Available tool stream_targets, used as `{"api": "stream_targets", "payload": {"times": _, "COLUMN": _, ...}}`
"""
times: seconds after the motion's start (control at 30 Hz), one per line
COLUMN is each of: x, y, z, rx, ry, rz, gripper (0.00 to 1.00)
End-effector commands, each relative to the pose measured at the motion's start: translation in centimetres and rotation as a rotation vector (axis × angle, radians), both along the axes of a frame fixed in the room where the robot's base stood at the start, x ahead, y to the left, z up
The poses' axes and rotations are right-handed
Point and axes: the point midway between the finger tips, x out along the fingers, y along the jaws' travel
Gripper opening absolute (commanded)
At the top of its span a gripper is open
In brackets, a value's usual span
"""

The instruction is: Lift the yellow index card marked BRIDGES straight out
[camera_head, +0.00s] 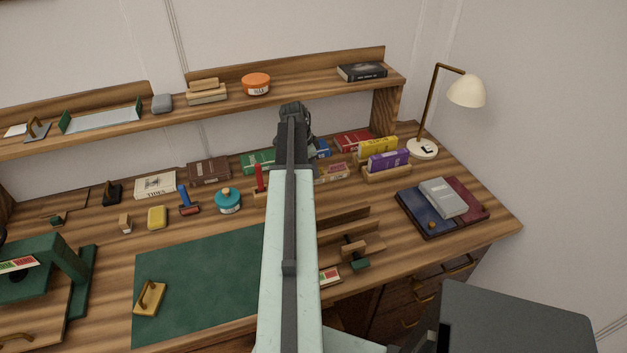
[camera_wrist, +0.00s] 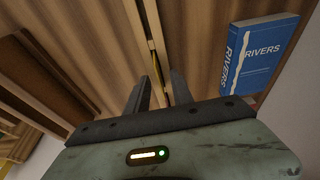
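A yellow card or thin box (camera_head: 378,147) stands upright in a wooden holder at the back right of the desk; its lettering is too small to read. A purple one (camera_head: 388,160) stands just in front of it. My arm reaches over the desk, and its fingertips are hidden in the head view. In the wrist view my gripper (camera_wrist: 160,88) has two dark fingers apart. A thin yellowish strip (camera_wrist: 154,58) shows beyond and between them against wood; I cannot tell whether it is the card's edge. No contact with the fingers is visible.
A wooden shelf (camera_head: 220,105) runs above the desk's back. A lamp (camera_head: 466,90) stands at the right, near stacked books (camera_head: 440,197). The green mat (camera_head: 195,280) is mostly clear.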

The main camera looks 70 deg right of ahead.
Motion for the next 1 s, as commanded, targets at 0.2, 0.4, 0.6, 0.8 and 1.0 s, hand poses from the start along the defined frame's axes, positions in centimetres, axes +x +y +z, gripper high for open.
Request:
{"api": "stream_targets", "payload": {"times": 0.2, "x": 0.0, "y": 0.0, "z": 0.1, "rx": 0.0, "ry": 0.0, "rz": 0.0, "gripper": 0.0}}
{"api": "stream_targets", "payload": {"times": 0.4, "x": 0.1, "y": 0.1, "z": 0.1, "rx": 0.0, "ry": 0.0, "rz": 0.001, "gripper": 0.0}}
{"api": "stream_targets", "payload": {"times": 0.6, "x": 0.1, "y": 0.1, "z": 0.5, "rx": 0.0, "ry": 0.0, "rz": 0.001, "gripper": 0.0}}
{"api": "stream_targets", "payload": {"times": 0.8, "x": 0.1, "y": 0.1, "z": 2.7, "rx": 0.0, "ry": 0.0, "rz": 0.001, "gripper": 0.0}}
{"api": "stream_targets", "payload": {"times": 1.0, "x": -0.5, "y": 2.1, "z": 3.9, "rx": 0.0, "ry": 0.0, "rz": 0.002, "gripper": 0.0}}
